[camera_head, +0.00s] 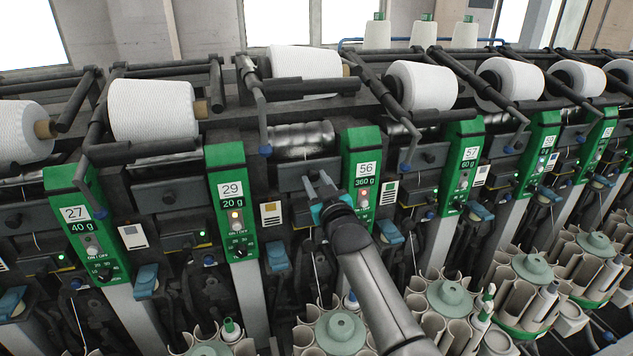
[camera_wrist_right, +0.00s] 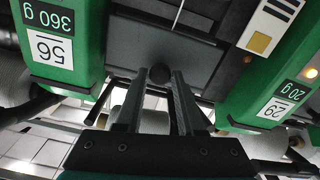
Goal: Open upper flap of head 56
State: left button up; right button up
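Head 56 has a green panel (camera_head: 362,172) with a "56" label; in the right wrist view it appears upside down (camera_wrist_right: 58,45). Its upper flap (camera_wrist_right: 165,45) is a dark grey plate with a round black knob (camera_wrist_right: 160,74), between the panels of heads 56 and 29. The flap looks closed. My right gripper (camera_head: 318,180) is at the flap, partly covering it in the head view. Its fingers (camera_wrist_right: 160,82) are apart, with the knob between their tips in the wrist view; I cannot tell whether they touch it. My left gripper is not in view.
Head 29's panel (camera_head: 231,200) stands left and head 57's (camera_head: 462,168) right. A white yarn cone (camera_head: 306,72) sits above on a dark cradle arm (camera_head: 254,92). A round magazine (camera_head: 340,330) stands below. Neighbouring levers and panels leave little room.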

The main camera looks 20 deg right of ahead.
grip_shut()
dwell(1.0)
